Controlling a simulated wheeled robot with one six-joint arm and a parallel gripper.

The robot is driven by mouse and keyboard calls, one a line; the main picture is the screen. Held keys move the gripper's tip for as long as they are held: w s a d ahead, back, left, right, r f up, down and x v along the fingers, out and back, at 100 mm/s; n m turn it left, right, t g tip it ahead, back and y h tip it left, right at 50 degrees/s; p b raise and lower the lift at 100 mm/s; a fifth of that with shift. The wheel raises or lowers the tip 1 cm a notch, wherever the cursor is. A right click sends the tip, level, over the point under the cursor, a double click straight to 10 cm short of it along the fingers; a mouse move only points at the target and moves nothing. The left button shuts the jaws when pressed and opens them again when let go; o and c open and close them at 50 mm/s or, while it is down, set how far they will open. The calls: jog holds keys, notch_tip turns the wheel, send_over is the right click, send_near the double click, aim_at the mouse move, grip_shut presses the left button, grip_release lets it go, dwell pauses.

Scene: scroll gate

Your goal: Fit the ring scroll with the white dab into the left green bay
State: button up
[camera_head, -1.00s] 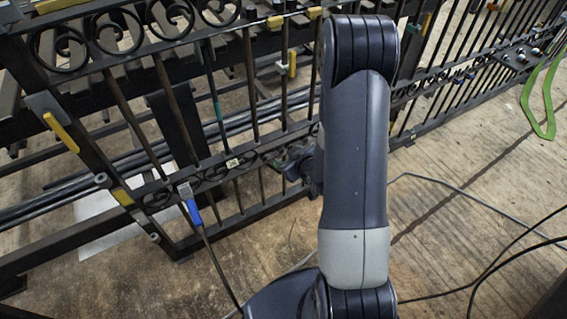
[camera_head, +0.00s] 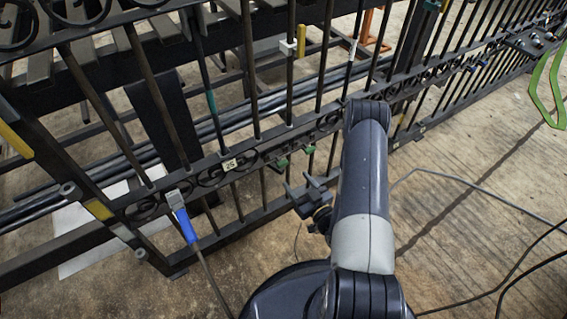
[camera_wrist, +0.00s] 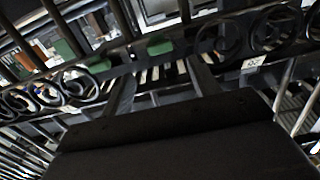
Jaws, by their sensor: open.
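My gripper (camera_head: 308,190) is open in front of the lower part of the black gate (camera_head: 203,182), below its scroll rail. In the wrist view its two fingers (camera_wrist: 160,85) stand apart, with nothing clearly held between them. Small green blocks sit on the scroll rail just above the gripper, one on the left (camera_head: 281,163) and one on the right (camera_head: 309,149). The wrist view also shows green blocks at left (camera_wrist: 70,48) and centre (camera_wrist: 160,42). Ring scrolls (camera_head: 210,176) line the rail. I cannot make out a white dab on any scroll.
A pale number tag (camera_head: 230,164) is on the rail. A blue-handled clamp (camera_head: 184,216) hangs at the gate's left. Grey and black cables lie on the floor at right. A green looped strip (camera_head: 545,90) is at far right. The floor right of my arm is mostly open.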

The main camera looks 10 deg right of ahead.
aim_at(284, 165)
jog(key=b+x, duration=0.1)
jog(key=x, duration=0.8)
jog(key=shift+w+a, duration=0.1)
jog(key=shift+w, duration=0.2)
